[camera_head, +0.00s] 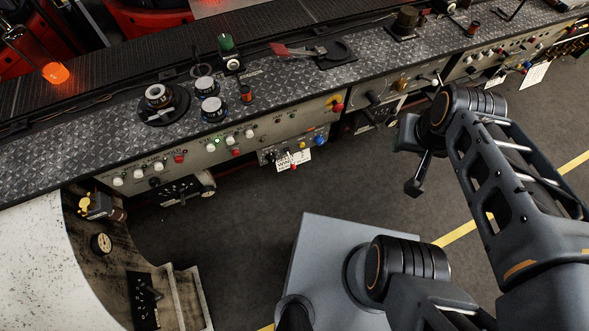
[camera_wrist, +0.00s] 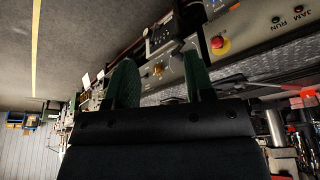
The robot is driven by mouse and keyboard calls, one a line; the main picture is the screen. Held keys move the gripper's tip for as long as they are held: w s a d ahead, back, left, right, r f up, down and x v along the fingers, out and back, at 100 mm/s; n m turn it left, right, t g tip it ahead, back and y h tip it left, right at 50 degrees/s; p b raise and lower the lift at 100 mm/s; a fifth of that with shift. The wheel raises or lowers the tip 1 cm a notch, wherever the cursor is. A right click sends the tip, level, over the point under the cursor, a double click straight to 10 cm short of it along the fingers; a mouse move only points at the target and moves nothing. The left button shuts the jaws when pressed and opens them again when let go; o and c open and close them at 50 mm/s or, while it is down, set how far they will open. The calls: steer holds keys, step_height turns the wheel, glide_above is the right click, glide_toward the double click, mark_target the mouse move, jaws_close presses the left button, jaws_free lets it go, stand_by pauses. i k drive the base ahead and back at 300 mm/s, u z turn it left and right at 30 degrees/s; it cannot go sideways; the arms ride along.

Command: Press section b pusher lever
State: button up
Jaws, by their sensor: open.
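My gripper (camera_head: 412,165) is open and empty in the head view, held above the floor in front of the console, apart from it. In the wrist view its two green fingers (camera_wrist: 160,78) are spread, with the console beyond them. I cannot read a section b label or tell which lever is the pusher lever. A dark control panel (camera_wrist: 162,38) also shows in the wrist view.
The console's tread-plate top (camera_head: 300,72) carries black knobs, a green knob (camera_head: 226,43) and a red-handled tool (camera_head: 290,50). A red stop button (camera_head: 337,106) sits on its front; it also shows in the wrist view (camera_wrist: 220,44). Open floor (camera_head: 270,200) lies in front.

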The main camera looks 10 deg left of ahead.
mark_target(293, 167)
steer(key=z, duration=0.9)
steer(key=k, duration=1.6)
steer(key=u, duration=1.75)
